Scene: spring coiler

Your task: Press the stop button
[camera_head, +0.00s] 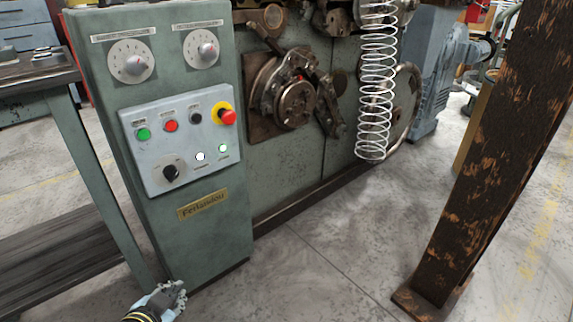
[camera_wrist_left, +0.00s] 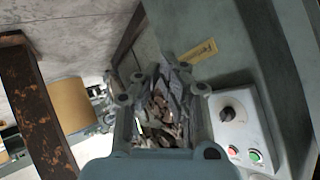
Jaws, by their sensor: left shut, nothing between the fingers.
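A grey control panel (camera_head: 188,138) on the green machine cabinet holds the buttons. A flat red button (camera_head: 171,126) sits between a green button (camera_head: 143,134) and a small black one. A red mushroom button (camera_head: 227,117) on a yellow base is at the upper right. Their labels are too small to read. My left gripper (camera_head: 172,293) is at the bottom of the head view, low in front of the cabinet, clear of the panel. In the left wrist view its fingers are shut and empty, and the panel (camera_wrist_left: 245,124) is at lower right. My right gripper is out of view.
A black selector knob (camera_head: 171,173) and two small lights are low on the panel. A dark workbench (camera_head: 40,66) stands at the left. A wire spring (camera_head: 376,85) hangs right of the cabinet. A rusty brown post (camera_head: 490,170) stands at the right. Concrete floor between is clear.

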